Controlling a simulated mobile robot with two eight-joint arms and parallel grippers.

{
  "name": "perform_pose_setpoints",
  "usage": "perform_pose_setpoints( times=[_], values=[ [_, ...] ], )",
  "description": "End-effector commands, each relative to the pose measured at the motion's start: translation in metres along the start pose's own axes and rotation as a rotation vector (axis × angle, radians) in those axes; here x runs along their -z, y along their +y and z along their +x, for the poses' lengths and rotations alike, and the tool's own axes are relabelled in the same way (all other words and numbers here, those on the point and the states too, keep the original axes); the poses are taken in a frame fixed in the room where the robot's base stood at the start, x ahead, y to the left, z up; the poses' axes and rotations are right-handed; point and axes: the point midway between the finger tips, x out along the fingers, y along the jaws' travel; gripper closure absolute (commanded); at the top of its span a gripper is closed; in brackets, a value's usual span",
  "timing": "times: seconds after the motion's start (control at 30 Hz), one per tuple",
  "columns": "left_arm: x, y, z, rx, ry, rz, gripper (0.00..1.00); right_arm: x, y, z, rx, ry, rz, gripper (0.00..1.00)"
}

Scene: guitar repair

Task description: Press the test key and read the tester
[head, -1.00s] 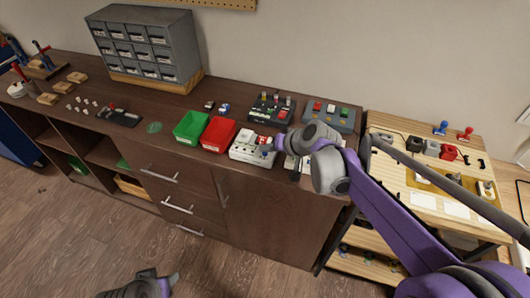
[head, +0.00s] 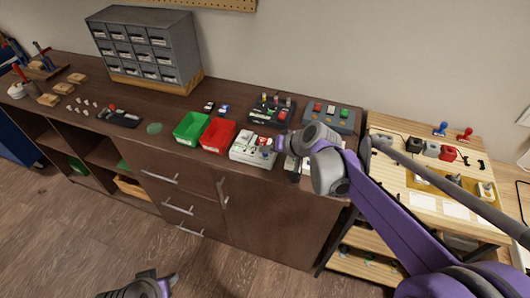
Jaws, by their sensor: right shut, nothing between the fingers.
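The likely tester is a white box (head: 253,149) with small red and dark parts on its top, at the front of the brown cabinet top, right of the red bin. Its key and any reading are too small to make out. My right gripper (head: 281,145) is shut and empty at the box's right edge. I cannot tell whether it touches the box. My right wrist hides the counter just behind it. My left gripper (head: 162,283) is low at the bottom edge, over the floor, far from the box; its jaws are unclear.
A green bin (head: 191,128) and a red bin (head: 218,134) stand left of the box. A black panel (head: 271,110) and a grey panel (head: 328,118) with coloured parts lie behind it. A grey drawer unit (head: 146,48) stands at the back left. A light wooden bench (head: 400,178) adjoins at right.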

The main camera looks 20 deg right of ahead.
Motion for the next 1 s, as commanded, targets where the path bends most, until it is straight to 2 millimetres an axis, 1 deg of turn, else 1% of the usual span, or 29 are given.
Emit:
perform_pose_setpoints(
  times=[0.03, 0.17, 0.57, 1.0],
  values=[
    [0.003, 0.0, -0.004, 0.0, 0.002, 0.0, 0.5, 0.003, -0.003, -0.004, 0.0, 0.001, 0.0, 1.0],
    [0.005, 0.0, -0.008, 0.0, 0.003, 0.0, 0.5, 0.006, -0.006, -0.008, 0.0, 0.001, 0.0, 1.0],
    [0.007, 0.0, -0.009, 0.0, 0.004, 0.0, 0.5, 0.007, -0.007, -0.009, 0.0, 0.001, 0.0, 1.0],
    [0.029, 0.0, -0.038, 0.0, 0.02, 0.0, 0.5, 0.029, -0.029, -0.039, 0.001, 0.002, 0.0, 1.0]
  ],
)
